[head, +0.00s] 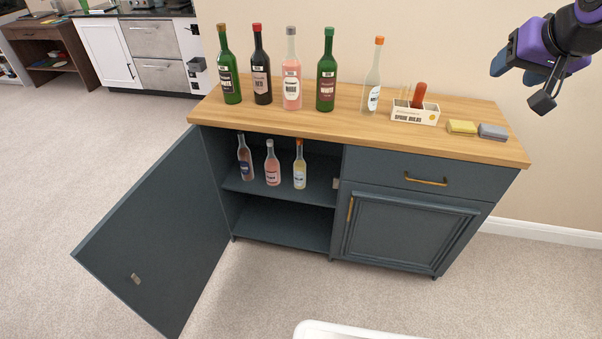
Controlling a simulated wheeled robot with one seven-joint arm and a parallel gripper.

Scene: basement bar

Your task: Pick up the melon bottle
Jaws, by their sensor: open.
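I cannot read which label says melon. On the cabinet's upper inner shelf stand a dark purplish bottle (244,156), a pink bottle (272,164) and a pale yellow bottle with an orange cap (300,166). On the wooden top stand a green bottle (229,70), a dark bottle with a red cap (261,68), a pink bottle with a grey cap (291,75), another green bottle (326,72) and a clear bottle with an orange cap (373,78). All are upright. My gripper (538,92) is open and empty at the upper right, away from every bottle.
The dark blue cabinet (284,225) has its left door (160,235) swung open into the room; its right door (392,229) and drawer (428,178) are shut. A small labelled box (415,117), a yellow sponge (462,127) and a grey sponge (493,132) sit on top.

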